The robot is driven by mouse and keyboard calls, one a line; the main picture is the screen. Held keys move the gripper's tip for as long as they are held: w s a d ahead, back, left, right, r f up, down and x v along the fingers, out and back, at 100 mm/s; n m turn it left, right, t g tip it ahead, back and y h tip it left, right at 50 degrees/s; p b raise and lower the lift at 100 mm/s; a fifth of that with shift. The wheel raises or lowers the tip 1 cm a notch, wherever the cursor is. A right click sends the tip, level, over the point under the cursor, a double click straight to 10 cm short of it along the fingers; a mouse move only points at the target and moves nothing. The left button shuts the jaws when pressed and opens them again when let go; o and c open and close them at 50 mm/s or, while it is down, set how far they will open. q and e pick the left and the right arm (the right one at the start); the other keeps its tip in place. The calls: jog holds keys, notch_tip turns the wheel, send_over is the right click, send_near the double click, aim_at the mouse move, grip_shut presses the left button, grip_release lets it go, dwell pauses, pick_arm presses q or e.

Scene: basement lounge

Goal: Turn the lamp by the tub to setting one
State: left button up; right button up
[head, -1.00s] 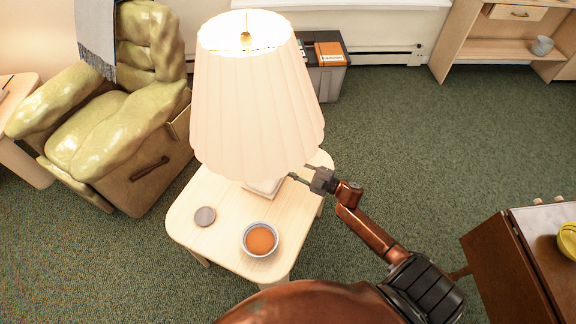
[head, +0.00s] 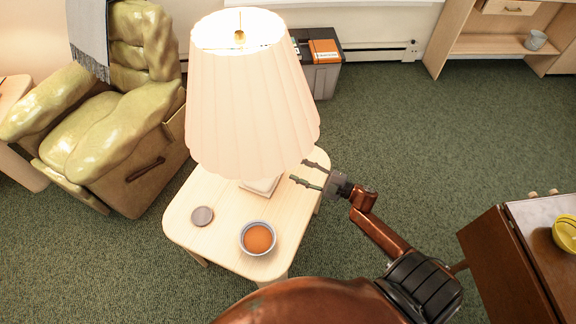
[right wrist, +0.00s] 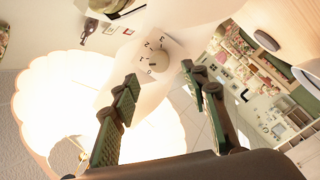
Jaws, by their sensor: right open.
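The lamp (head: 247,105) has a pleated cream shade, is lit, and stands on a pale wooden side table (head: 222,245). My right gripper (head: 302,172) is open and empty, just right of the shade's lower edge. In the right wrist view its fingers (right wrist: 160,76) stand apart on either side of the knob, not visibly touching it. My left gripper is not in view.
A green armchair (head: 95,110) stands left. A brown table (head: 545,225) is at right. Green carpet between is clear.

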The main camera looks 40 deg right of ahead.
jog(key=v, duration=0.5)
jog(key=shift+s+d, duration=0.1)
jog(key=shift+s, duration=0.05)
dwell(0.3)
